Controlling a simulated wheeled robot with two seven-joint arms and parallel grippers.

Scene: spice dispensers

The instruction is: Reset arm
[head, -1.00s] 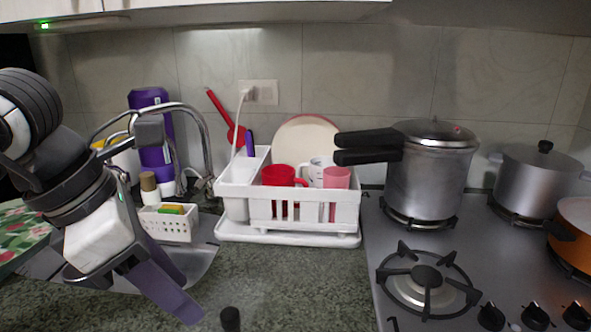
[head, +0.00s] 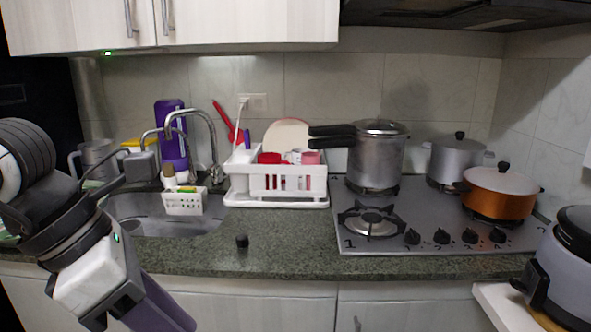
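My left arm comes in from the left edge. Its gripper (head: 165,303) is in front of the lower cabinets, pointing down and to the right. The purple fingers run to the bottom edge of the picture, and I cannot tell whether they are apart or together. Nothing is visible in them. My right gripper is not in view. A small black-topped object (head: 242,241) stands on the dark granite counter (head: 290,255), to the right of my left gripper and apart from it.
The sink (head: 150,222) lies beyond my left arm. A white dish rack (head: 275,190) with cups stands behind the counter's middle. A gas stove (head: 425,235) holds a pressure cooker (head: 376,155), a steel pot (head: 455,162) and an orange pot (head: 499,192). A rice cooker (head: 565,275) stands lower right.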

